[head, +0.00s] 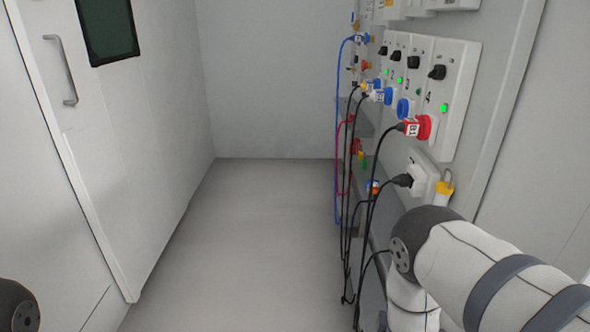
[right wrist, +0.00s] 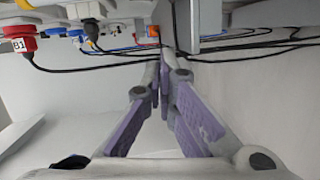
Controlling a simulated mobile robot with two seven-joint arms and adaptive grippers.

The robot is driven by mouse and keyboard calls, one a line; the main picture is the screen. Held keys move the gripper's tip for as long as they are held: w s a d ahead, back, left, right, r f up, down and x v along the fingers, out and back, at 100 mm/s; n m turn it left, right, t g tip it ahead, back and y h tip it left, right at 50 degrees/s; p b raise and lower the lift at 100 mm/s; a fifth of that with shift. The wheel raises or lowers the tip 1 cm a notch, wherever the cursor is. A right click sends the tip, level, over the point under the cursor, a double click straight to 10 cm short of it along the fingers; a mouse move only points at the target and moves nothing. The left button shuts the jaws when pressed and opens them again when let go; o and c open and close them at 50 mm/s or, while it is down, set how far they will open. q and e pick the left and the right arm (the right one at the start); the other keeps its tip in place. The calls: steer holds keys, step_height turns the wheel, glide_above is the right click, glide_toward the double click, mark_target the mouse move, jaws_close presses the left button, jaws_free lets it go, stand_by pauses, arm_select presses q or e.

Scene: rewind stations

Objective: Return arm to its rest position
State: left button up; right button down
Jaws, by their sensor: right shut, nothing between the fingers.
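My right arm (head: 480,265) reaches in from the lower right of the head view, bent in front of the lower part of the panel. Its gripper does not show there. In the right wrist view my right gripper (right wrist: 166,75) is shut and empty, its purple pads converging at the tips. Cables hang beyond the fingertips, and I cannot tell how close they are. At the lower left of the head view only a dark joint of my left arm (head: 18,305) shows. The left gripper is out of view.
The wall panel (head: 462,75) on the right carries switches with green lights. A red plug marked B1 (head: 415,128), blue plugs and a black plug (head: 404,180) trail loose cables down. A door (head: 95,140) with a handle is at left. The floor (head: 250,240) between is clear.

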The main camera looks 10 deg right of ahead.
steer(key=s+a+f+m+g+y+p, duration=0.1)
steer(key=s+a+f+m+g+y, duration=0.1)
steer(key=s+f+g, duration=0.3)
steer(key=s+a+f+m+g+y, duration=0.1)
steer(key=s+f+m+y, duration=0.15)
steer(key=s, duration=0.55)
arm_select(q)
steer(key=shift+t, duration=0.6)
steer(key=w+r+p, duration=0.1)
steer(key=w+r, duration=0.2)
arm_select(e)
steer(key=s+a+m+g+y, duration=0.1)
steer(key=s+a+m+g, duration=0.1)
steer(key=s, duration=0.7)
steer(key=s+a+r+m+g+y, duration=0.1)
steer(key=s+a+m+g, duration=0.2)
steer(key=s, duration=0.7)
steer(key=s+a+m+g+y, duration=0.1)
steer(key=s+a+m+g, duration=0.1)
steer(key=s+g, duration=0.4)
steer(key=s+m, duration=0.1)
steer(key=s, duration=0.2)
steer(key=shift+s+a+r, duration=0.2)
steer(key=shift+a+r, duration=0.1)
steer(key=shift+a, duration=0.05)
steer(key=shift+w, duration=0.1)
